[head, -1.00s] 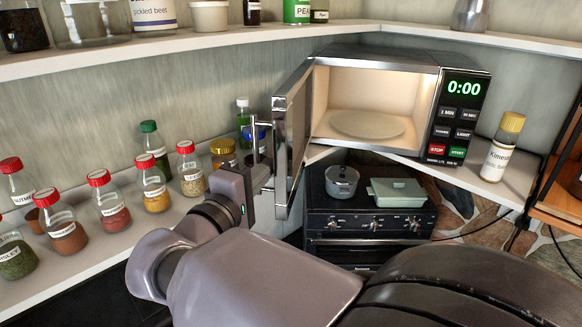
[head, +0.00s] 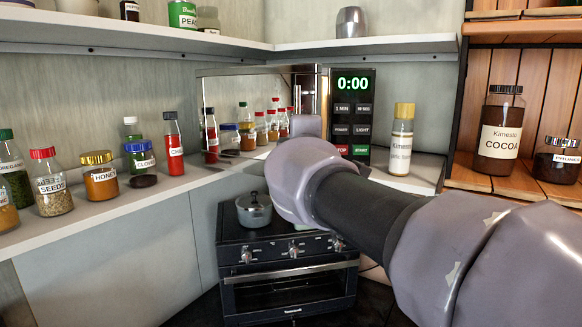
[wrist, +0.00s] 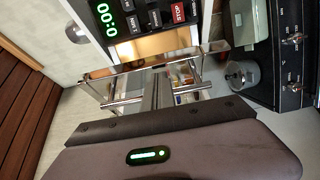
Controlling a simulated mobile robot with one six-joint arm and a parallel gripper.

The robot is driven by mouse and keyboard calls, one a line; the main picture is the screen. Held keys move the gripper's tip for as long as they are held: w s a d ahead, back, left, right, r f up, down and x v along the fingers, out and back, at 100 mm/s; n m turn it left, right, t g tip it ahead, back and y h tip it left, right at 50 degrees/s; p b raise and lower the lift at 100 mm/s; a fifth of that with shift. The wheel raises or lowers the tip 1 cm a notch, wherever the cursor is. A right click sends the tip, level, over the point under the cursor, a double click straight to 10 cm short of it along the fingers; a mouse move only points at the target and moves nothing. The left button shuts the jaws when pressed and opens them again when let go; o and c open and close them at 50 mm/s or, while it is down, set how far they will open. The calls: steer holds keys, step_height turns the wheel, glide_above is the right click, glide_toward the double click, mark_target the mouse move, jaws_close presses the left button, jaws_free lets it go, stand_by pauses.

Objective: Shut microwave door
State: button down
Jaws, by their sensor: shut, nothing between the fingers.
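The microwave (head: 352,120) stands on the corner shelf, its green display reading 0:00. Its mirrored door (head: 240,105) now covers most of the front and reflects the jars. In the wrist view, a strip of warm-lit interior shows between the control panel and the door's edge (wrist: 135,68), so the door looks slightly ajar. The silver door handle (wrist: 122,102) lies just ahead of my gripper (wrist: 156,100), which is shut and empty at the door. I cannot tell whether it touches the handle. In the head view my wrist hides the fingers and part of the door.
Spice jars, including a honey jar (head: 100,176) and a red bottle (head: 172,145), stand on the left shelf. A bottle with a yellow cap (head: 402,138) stands right of the microwave. Below is a stove (head: 290,285) with a pot (head: 254,209) on it.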

steer(key=w+d, duration=0.5)
steer(key=w, duration=0.7)
steer(key=shift+w+p, duration=0.3)
steer(key=shift+w, duration=0.1)
steer(key=shift+f, duration=0.15)
